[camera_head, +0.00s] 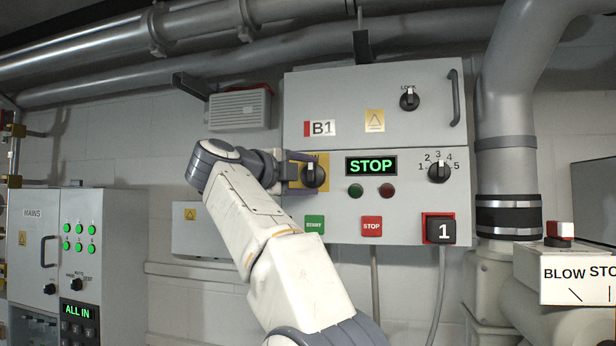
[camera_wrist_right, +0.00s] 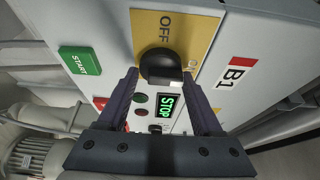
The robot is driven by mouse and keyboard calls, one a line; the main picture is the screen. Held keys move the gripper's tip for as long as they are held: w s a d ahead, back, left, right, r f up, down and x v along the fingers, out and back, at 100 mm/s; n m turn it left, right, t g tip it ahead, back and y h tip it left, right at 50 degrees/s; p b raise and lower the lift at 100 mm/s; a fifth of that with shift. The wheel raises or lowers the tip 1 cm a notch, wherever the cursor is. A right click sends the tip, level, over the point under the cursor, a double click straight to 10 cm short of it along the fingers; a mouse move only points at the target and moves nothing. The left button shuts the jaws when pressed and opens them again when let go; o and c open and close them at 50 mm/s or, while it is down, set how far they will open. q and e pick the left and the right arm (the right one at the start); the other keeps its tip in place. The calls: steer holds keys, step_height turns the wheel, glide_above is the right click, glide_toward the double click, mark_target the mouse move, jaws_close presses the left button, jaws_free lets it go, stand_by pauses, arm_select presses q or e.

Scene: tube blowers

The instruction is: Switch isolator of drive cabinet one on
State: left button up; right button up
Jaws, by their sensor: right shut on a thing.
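The grey drive cabinet one, marked B1 (camera_head: 322,128), hangs on the wall in the middle of the head view. Its isolator is a black rotary knob (camera_head: 313,176) on a yellow plate (camera_head: 323,159), left of the green STOP display. In the right wrist view the knob (camera_wrist_right: 158,66) sits on the yellow plate (camera_wrist_right: 190,22) with OFF and ON lettering. A pale mark shows near the knob's top in the head view; its exact setting is hard to tell. My right gripper (camera_head: 305,173) is shut on the knob, one finger on each side. My left gripper is not in view.
Below the knob are a green START button (camera_head: 314,224), a red STOP button (camera_head: 371,226) and a number 1 plate (camera_head: 440,229). A selector (camera_head: 439,172) sits right. A MAINS cabinet (camera_head: 60,235) stands left. A large pipe (camera_head: 508,130) runs right.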

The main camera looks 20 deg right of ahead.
steer(key=shift+f, duration=0.1)
steer(key=o, duration=1.4)
steer(key=shift+c, duration=0.2)
steer(key=b+v, duration=0.1)
steer(key=v, duration=0.9)
steer(key=shift+a, duration=0.2)
steer(key=shift+s, duration=0.1)
